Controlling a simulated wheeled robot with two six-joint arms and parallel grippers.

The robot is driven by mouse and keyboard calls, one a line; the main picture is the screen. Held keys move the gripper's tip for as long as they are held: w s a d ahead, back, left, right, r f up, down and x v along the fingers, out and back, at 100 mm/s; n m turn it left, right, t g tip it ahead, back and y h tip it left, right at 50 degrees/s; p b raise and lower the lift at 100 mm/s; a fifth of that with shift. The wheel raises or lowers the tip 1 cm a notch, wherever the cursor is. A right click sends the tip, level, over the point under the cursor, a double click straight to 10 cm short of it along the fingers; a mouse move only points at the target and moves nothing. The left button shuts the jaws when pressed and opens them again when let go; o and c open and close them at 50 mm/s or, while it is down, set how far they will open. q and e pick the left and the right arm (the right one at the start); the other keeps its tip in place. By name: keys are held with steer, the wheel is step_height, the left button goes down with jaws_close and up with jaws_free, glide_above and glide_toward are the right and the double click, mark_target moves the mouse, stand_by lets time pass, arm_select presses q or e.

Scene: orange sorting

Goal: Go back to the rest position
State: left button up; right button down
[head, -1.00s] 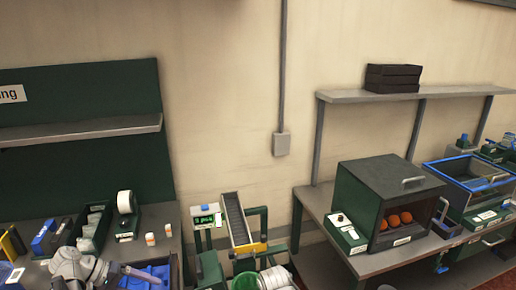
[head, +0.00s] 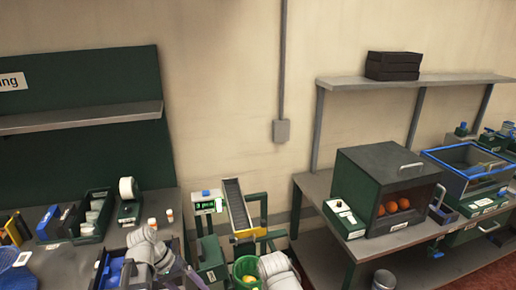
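My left arm comes in at the bottom left, and its grey, ribbed wrist stands over the dark bin (head: 98,270) with blue contents. A slim dark part, which seems to be my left gripper (head: 188,276), points down and right at the bottom edge. Its fingers are too small and cut off to tell open from shut, and I see nothing held in it. A second grey, ribbed arm part of mine shows at the bottom centre, beside the green bucket (head: 246,264). My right gripper is not in view. Oranges (head: 403,204) sit inside the dark box (head: 372,190) on the right bench.
A sloped chute (head: 237,208) with a small green display (head: 207,202) stands between the benches. An orange-yellow item (head: 249,279) lies in the bucket. The left bench (head: 182,205) holds a label roll (head: 127,190) and small bottles. A blue-rimmed tray (head: 468,168) stands at the far right.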

arm_select(q)
steer(key=s+d+f+m+y, duration=0.1)
steer(key=s+d+m+y, duration=0.1)
steer(key=d, duration=0.4)
steer(key=s+d+f+m+y, duration=0.1)
steer(key=s+d+m+y, duration=0.1)
steer(key=s+d+y, duration=0.3)
steer(key=shift+d+f+m+t, duration=0.3)
steer(key=shift+d+f, duration=0.05)
steer(key=shift+d, duration=0.8)
